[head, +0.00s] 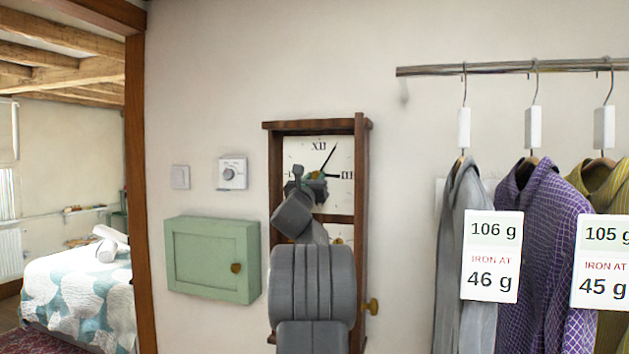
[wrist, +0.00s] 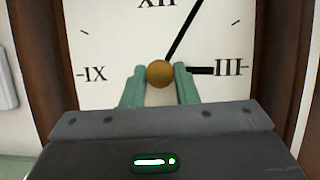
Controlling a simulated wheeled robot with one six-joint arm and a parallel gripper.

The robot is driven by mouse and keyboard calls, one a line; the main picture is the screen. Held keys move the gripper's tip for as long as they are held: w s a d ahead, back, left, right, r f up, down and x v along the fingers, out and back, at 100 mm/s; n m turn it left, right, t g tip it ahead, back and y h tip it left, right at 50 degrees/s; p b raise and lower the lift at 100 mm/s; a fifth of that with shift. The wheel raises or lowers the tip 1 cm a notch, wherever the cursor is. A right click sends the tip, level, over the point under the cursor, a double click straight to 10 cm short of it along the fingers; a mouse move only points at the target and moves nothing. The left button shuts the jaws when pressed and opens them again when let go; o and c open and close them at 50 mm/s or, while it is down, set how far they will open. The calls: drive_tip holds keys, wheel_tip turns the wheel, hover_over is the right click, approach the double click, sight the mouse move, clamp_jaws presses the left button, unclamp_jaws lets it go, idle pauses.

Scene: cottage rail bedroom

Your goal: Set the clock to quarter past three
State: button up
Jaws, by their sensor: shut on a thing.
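The clock (head: 303,150) hangs on the wall in a tall dark wooden case, with a white face and Roman numerals. Its face (wrist: 105,35) fills much of the wrist view. The long thin hand (wrist: 184,28) points up and right, near the one o'clock position. The shorter, thicker hand (wrist: 200,71) points at III. A round brass knob (wrist: 159,74) sits at the centre of the face. My gripper (head: 314,180) is at the face centre, its green fingers shut on the knob from both sides. My arm hides the lower left of the face in the head view.
A green wall cabinet (head: 212,258) is left of the clock, below a dial (head: 232,173) and a switch (head: 180,177). Shirts (head: 540,230) with weight tags hang from a rail (head: 520,68) at right. A brass knob (head: 373,306) protrudes at the case's lower right.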

drive_tip(key=m+h, duration=0.1)
drive_tip(key=m, duration=0.1)
drive_tip(key=m+g+h, duration=0.1)
drive_tip(key=m, duration=0.2)
drive_tip(key=m+g+h, duration=0.1)
drive_tip(key=m, duration=0.1)
drive_tip(key=shift+w+a+m+h+b, duration=0.1)
drive_tip(key=shift+a+m+h+b, duration=0.15)
drive_tip(key=shift+m+h+b, duration=0.15)
drive_tip(key=m+g, duration=0.1)
drive_tip(key=m, duration=0.1)
drive_tip(key=m+h, duration=0.1)
drive_tip(key=m, duration=0.2)
drive_tip(key=shift+r+g+p, duration=0.2)
drive_tip(key=shift+g+p, duration=0.2)
drive_tip(key=shift+m+g+h+p, duration=0.3)
drive_tip(key=shift+m+g+h, duration=0.25)
drive_tip(key=shift+m, duration=0.85)
drive_tip(key=o, duration=1)
